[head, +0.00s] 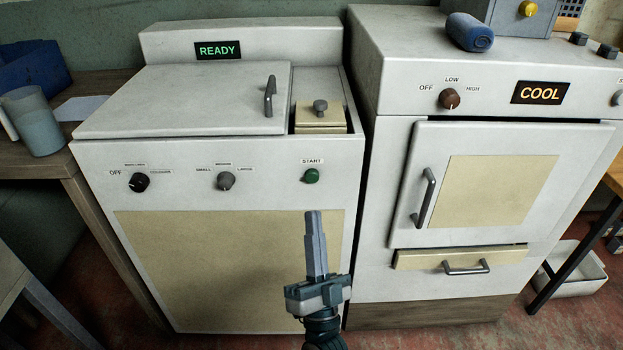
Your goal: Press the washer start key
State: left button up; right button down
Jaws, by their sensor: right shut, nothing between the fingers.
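The washer (230,235) is the white machine on the left, with its lid shut and a green READY display (218,50). Its green start key (312,176) sits at the right of the front panel under the START label. My right gripper (313,214) is shut and empty, pointing up, and shows just below the start key in the picture. I cannot tell its exact depth from the panel, and the key is not covered. My left gripper is out of view.
Two other knobs (139,182) and (225,180) sit left on the washer panel. A dryer (395,70) showing COOL stands at the right, with a rolled blue towel (469,32) on top. A wooden table (60,165) with a jug (33,121) stands at the left.

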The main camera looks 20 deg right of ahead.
aim_at(312, 176)
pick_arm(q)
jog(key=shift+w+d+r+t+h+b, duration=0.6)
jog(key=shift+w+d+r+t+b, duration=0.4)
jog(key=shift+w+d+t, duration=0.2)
pick_arm(e)
jog(key=w+d, duration=0.2)
jog(key=w, duration=0.6)
jog(key=shift+d, duration=0.2)
jog(key=shift+w, duration=0.1)
dwell(0.6)
jog(key=shift+w, duration=0.2)
jog(key=shift+w+d, duration=0.1)
jog(key=shift+w, duration=0.1)
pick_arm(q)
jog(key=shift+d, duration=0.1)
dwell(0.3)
